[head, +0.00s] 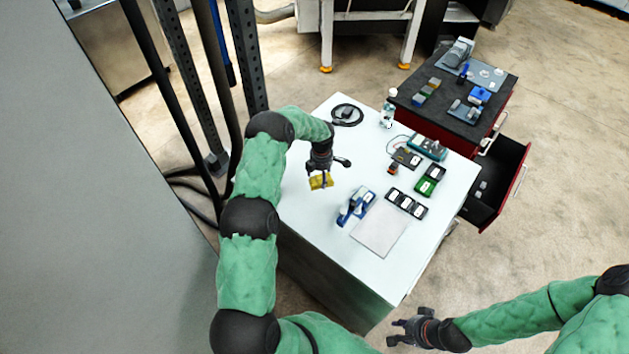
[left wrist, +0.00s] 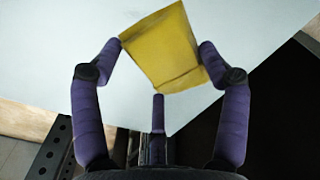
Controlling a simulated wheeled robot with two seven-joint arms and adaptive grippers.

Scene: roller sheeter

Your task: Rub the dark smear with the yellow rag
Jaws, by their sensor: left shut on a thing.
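The yellow rag (head: 321,182) is at the left part of the white table (head: 335,225). My left gripper (head: 320,174) is over it and shut on it. I cannot tell whether the rag touches the table. I cannot make out the dark smear in either view; the gripper and rag may hide it. My right gripper (head: 405,330) is empty, its fingers apart, off the table's near right side.
A blue tool (head: 356,205), a pale sheet (head: 380,230), black trays (head: 406,203) and a green box (head: 429,180) lie to the right. A coiled black cable (head: 347,114) and a white bottle (head: 387,115) stand at the back. A red cabinet (head: 493,130) has an open drawer.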

